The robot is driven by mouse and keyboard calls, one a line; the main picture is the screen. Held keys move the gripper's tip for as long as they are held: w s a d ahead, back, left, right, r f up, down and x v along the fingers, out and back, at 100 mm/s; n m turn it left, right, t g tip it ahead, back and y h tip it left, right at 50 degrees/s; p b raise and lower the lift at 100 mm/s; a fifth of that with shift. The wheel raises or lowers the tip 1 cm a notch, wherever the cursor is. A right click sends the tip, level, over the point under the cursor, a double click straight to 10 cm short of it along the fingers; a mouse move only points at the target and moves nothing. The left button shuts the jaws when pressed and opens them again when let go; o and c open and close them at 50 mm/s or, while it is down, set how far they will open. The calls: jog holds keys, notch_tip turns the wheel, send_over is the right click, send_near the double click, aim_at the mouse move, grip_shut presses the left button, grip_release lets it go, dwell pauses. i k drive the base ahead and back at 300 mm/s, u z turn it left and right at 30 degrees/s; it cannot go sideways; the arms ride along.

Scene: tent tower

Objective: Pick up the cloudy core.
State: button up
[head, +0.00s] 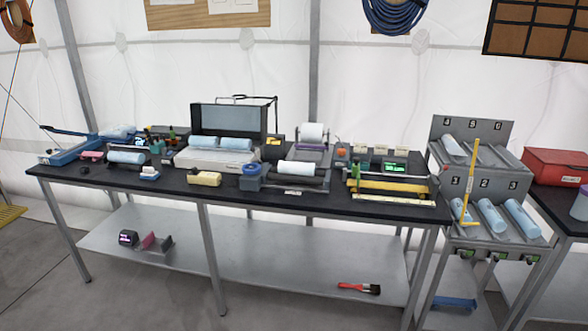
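Several pale cylinders that look like cores are in the head view. A whiter, cloudier-looking one (299,168) lies in a dark holder at the middle of the black bench. Two pale blue cores (200,143) (236,144) lie side by side on a white tray with a raised lid. Another blue core (125,157) lies at the bench's left. The numbered rack at the right holds blue cores in its upper tier (452,145) and lower tier (461,210) (491,215) (522,218). Which is the cloudy core is not certain at this size. My gripper is not in view.
The black bench (100,180) is crowded with tools and small devices. A yellow upright bar (471,180) stands before the rack (500,155). A red box (555,167) sits at the far right. The lower shelf (250,250) is mostly bare. Floor at the left is open.

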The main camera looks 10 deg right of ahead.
aim_at(304, 168)
jog(key=u, duration=0.35)
jog(key=i, duration=0.6)
jog(key=u, duration=0.55)
jog(key=i, duration=0.75)
jog(key=u, duration=0.25)
